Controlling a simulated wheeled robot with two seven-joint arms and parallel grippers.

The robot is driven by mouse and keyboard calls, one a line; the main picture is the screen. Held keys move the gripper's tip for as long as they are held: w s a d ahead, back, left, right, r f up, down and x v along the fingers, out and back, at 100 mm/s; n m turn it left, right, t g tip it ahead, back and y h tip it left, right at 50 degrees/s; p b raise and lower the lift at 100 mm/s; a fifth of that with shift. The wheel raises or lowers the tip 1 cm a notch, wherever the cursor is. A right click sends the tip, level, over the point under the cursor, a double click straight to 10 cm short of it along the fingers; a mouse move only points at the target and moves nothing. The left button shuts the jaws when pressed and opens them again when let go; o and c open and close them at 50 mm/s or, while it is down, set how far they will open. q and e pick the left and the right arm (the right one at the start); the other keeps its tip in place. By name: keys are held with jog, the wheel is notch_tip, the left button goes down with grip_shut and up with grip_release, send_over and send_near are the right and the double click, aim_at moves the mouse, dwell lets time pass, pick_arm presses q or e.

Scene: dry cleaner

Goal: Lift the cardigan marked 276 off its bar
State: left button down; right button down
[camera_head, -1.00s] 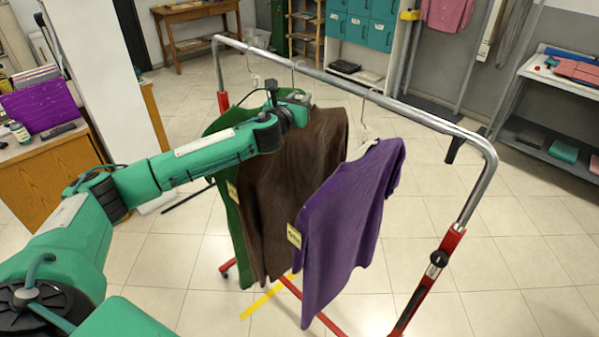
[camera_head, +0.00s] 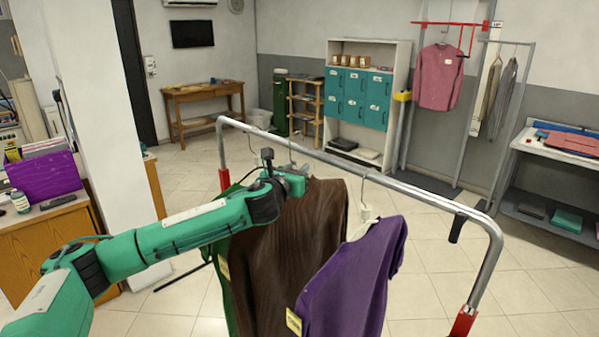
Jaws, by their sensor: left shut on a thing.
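Three garments hang on hangers from a metal bar (camera_head: 330,160) with red posts: a green one (camera_head: 228,302) at the left, a brown one (camera_head: 285,255) in the middle and a purple one (camera_head: 355,285) at the right. Yellow tags show on the garments, but their numbers are too small to read, so I cannot tell which is 276. My left gripper (camera_head: 297,181) is at the top of the brown garment, just below the bar, shut on its hanger. The fingertips are partly hidden. My right gripper is not in view.
A counter (camera_head: 60,240) with a purple item (camera_head: 45,178) and a white pillar (camera_head: 105,110) stand at the left. Teal lockers (camera_head: 357,97), a rack with a pink garment (camera_head: 440,75) and a shelf unit (camera_head: 548,205) are behind. Tiled floor is open beyond the bar.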

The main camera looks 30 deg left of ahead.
pick_arm(q)
jog(key=s+d+b, duration=0.1)
jog(key=s+b, duration=0.4)
jog(key=s, duration=1.1)
jog(key=shift+s, duration=0.15)
jog(key=shift+r, duration=0.1)
